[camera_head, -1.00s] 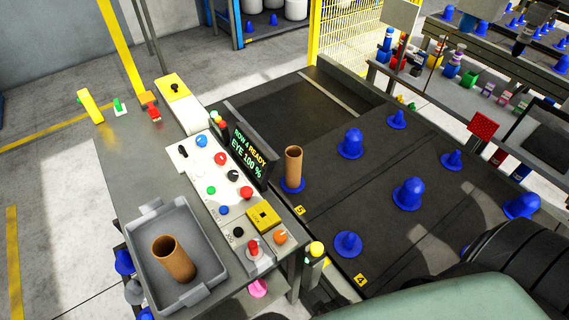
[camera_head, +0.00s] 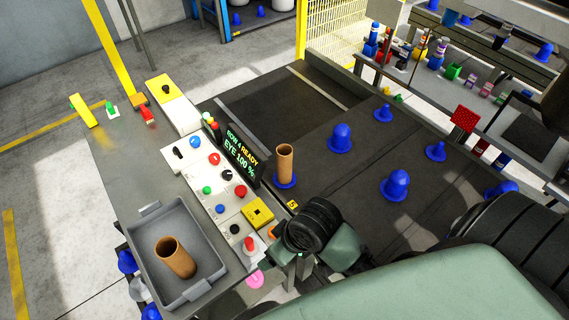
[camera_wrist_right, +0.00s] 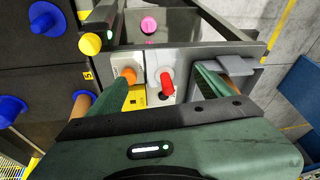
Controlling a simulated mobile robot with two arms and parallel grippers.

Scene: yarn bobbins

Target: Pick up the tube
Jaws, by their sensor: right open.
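A brown tube (camera_head: 175,258) stands leaning in a grey tray (camera_head: 208,284) at the lower left of the head view. A second brown tube (camera_head: 285,162) stands upright on a blue peg (camera_head: 285,183) on the dark rack. In the right wrist view my right gripper (camera_wrist_right: 155,45) is open, its two fingers spread with nothing between them, above the control panel. Brown tube parts show at the left (camera_wrist_right: 80,106) and behind the right finger (camera_wrist_right: 229,83); both are mostly hidden. In the head view my right arm hides the fingers. My left gripper is out of view.
A control panel (camera_head: 195,158) with buttons, a red knob (camera_head: 249,244) and a display (camera_head: 242,152) lies between tray and rack. Several bare blue pegs, such as one (camera_head: 395,185), stand on the rack. A yellow mesh fence (camera_head: 340,40) is behind.

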